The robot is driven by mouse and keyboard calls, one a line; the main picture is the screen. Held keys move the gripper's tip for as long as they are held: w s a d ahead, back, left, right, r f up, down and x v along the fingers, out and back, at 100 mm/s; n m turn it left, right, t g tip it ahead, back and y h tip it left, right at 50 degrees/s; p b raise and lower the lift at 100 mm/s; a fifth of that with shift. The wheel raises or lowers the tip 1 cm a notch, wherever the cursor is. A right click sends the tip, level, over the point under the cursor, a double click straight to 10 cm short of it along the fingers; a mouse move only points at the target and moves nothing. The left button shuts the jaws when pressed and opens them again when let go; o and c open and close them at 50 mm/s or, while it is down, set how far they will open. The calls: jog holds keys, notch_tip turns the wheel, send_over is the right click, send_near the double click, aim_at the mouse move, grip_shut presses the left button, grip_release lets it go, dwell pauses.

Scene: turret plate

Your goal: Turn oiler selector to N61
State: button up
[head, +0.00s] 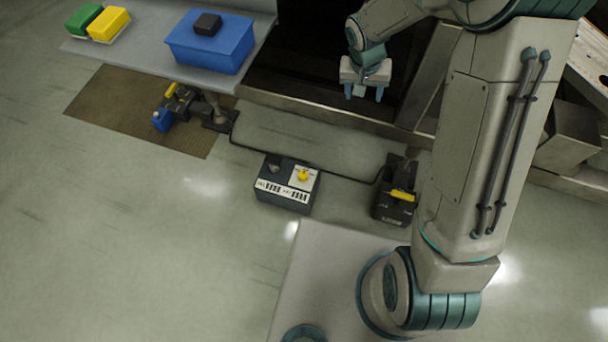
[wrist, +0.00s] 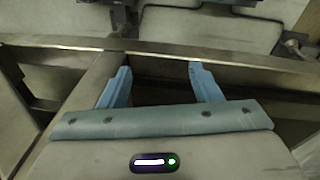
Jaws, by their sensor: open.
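A dark control box (head: 285,200) with a pale label strip sits on the floor in the middle of the head view. A yellow knob (head: 303,176) stands on a white plate on its top, beside a small dark knob (head: 274,166). The lettering is too small to read, so I cannot tell which control is the oiler selector or where it points. My gripper (head: 365,92) is open and empty, up and to the right of the box and apart from it. Its two blue fingers also show in the wrist view (wrist: 160,70).
A black unit with a yellow handle (head: 402,196) stands right of the box, close to my arm. A cable joins the floor units. A brown mat (head: 135,110) and a shelf with a blue bin (head: 210,45) lie left. A metal rail (head: 310,112) runs below my gripper.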

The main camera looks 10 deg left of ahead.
jog(key=w+a+f+b, duration=0.1)
jog(key=a+f+b, duration=0.25)
jog(key=f, duration=0.55)
jog(key=a+f+b, duration=0.2)
jog(key=a+f, duration=0.2)
jog(key=f, duration=0.5)
jog(key=g+y+b, duration=0.1)
jog(key=g+b, duration=0.1)
jog(key=b, duration=0.3)
send_near(303, 174)
jog(key=f+b, duration=0.2)
jog(key=f, duration=0.3)
jog(key=f+b, duration=0.2)
jog(key=f, duration=0.2)
jog(key=shift+s+d+f, duration=0.2)
jog(key=shift+f, duration=0.2)
jog(key=shift+c, duration=0.4)
jog(key=c, duration=0.9)
